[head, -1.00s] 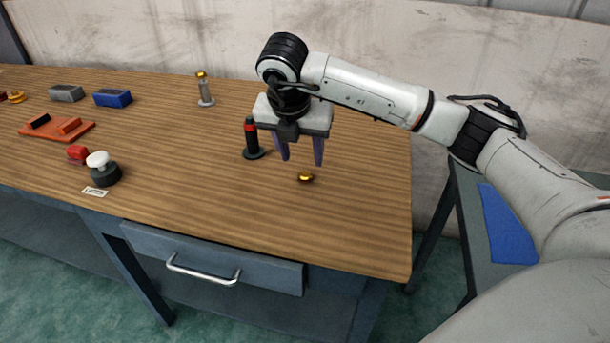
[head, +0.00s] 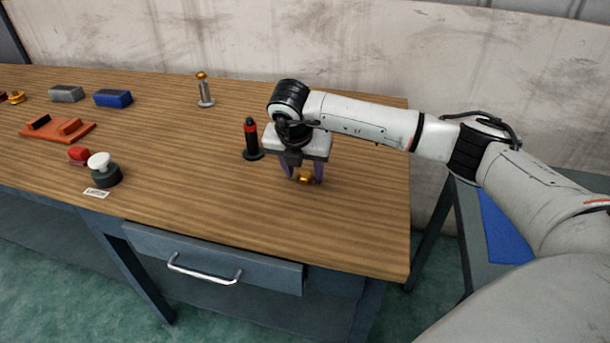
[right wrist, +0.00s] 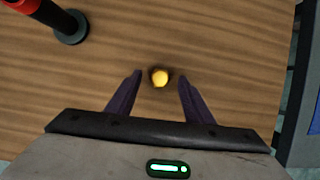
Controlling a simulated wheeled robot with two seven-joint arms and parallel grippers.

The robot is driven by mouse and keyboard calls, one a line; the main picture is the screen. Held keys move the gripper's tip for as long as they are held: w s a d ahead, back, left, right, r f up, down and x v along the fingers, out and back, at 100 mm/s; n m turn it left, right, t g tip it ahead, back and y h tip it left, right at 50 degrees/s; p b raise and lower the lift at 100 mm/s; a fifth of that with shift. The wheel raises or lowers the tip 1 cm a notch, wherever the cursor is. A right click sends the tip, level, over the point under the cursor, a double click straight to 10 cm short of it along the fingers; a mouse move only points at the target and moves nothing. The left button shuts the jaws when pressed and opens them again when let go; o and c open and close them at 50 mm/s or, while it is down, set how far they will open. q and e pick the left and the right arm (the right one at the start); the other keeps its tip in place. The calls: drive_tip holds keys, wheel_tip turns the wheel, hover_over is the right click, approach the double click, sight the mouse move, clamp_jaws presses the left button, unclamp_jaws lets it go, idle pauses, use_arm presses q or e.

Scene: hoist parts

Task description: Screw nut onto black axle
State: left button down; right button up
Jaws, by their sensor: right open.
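The gold nut (head: 305,179) lies on the wooden table, partly hidden by my right gripper in the head view. My right gripper (head: 303,178) points down, open, with its fingers around the nut's sides. In the right wrist view the nut (right wrist: 160,77) shows between and just beyond the two finger tips (right wrist: 160,75), touching neither. The black axle (head: 251,139), with a red band near its top, stands upright on a round base just left of my right gripper. It also shows in the right wrist view (right wrist: 47,16) at the upper left. My left gripper is not in view.
A grey post with a gold top (head: 205,90) stands at the back. Blue (head: 113,98) and grey (head: 66,94) blocks, an orange tray (head: 58,131) and a white-topped button (head: 102,169) are on the left. The front middle of the table is clear.

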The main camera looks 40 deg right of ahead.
sight(304, 178)
idle(0.3)
drive_tip(key=c, duration=1.1)
wheel_tip(304, 178, up, 10)
drive_tip(key=shift+f+b, duration=0.1)
drive_tip(key=shift+b, duration=0.35)
